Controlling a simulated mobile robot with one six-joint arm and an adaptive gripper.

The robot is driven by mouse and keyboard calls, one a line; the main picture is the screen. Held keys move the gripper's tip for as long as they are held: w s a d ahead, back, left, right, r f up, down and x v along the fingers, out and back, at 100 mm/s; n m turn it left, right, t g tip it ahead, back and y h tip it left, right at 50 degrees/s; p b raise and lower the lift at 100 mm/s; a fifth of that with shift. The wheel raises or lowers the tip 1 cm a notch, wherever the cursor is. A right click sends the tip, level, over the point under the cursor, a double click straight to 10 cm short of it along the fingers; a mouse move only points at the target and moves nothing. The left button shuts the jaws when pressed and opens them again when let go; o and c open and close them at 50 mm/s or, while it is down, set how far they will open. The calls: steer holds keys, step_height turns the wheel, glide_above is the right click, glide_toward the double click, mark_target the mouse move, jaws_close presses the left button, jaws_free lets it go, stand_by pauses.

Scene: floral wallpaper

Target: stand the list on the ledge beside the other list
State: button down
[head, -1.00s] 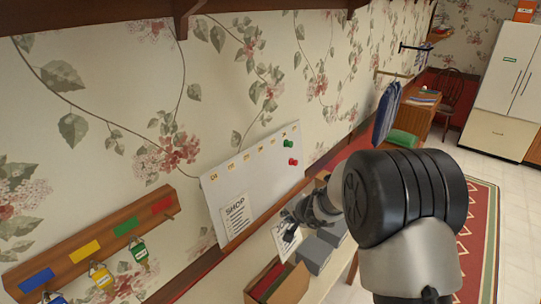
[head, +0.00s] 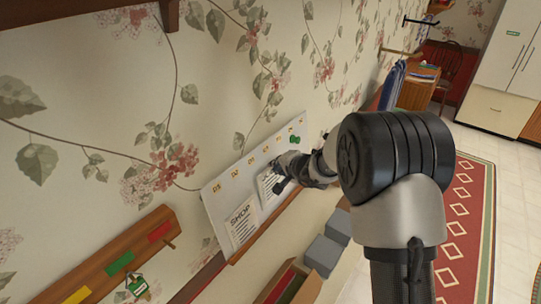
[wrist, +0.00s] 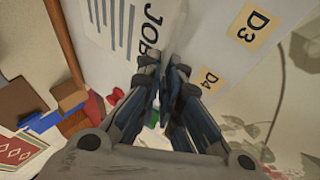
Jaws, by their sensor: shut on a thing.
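My gripper (head: 283,180) is shut on a white list (head: 267,190) with dark print. In the wrist view the held list (wrist: 122,25) shows the letters JOB, partly hidden by my fingers. It is in front of the white board, to the right of the other list (head: 243,221), headed SHOP, which stands upright on the wooden ledge (head: 248,247) along the board's lower edge. The held list's lower edge is close to the ledge; I cannot tell whether they touch.
The white board (head: 222,190) carries a row of orange labels and a green magnet (head: 296,139). Grey boxes (head: 323,254) and an open brown box (head: 290,283) stand below the ledge. A wooden rack (head: 115,262) is on the wall at lower left.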

steer(key=f, duration=0.3)
steer(key=shift+s+d+f, duration=0.1)
steer(key=shift+s+d, duration=0.3)
steer(key=shift+f+b, duration=0.1)
steer(key=shift+b, duration=0.2)
steer(key=shift+w+a+f+b, duration=0.15)
steer(key=shift+a+f+b, duration=0.05)
steer(key=shift+f+b, duration=0.45)
steer(key=shift+w+a+f+b, duration=0.1)
steer(key=shift+a+f+b, duration=0.05)
steer(key=shift+f+b, duration=0.5)
steer(key=shift+r, duration=0.1)
steer(key=c, duration=1.7)
jaws_free()
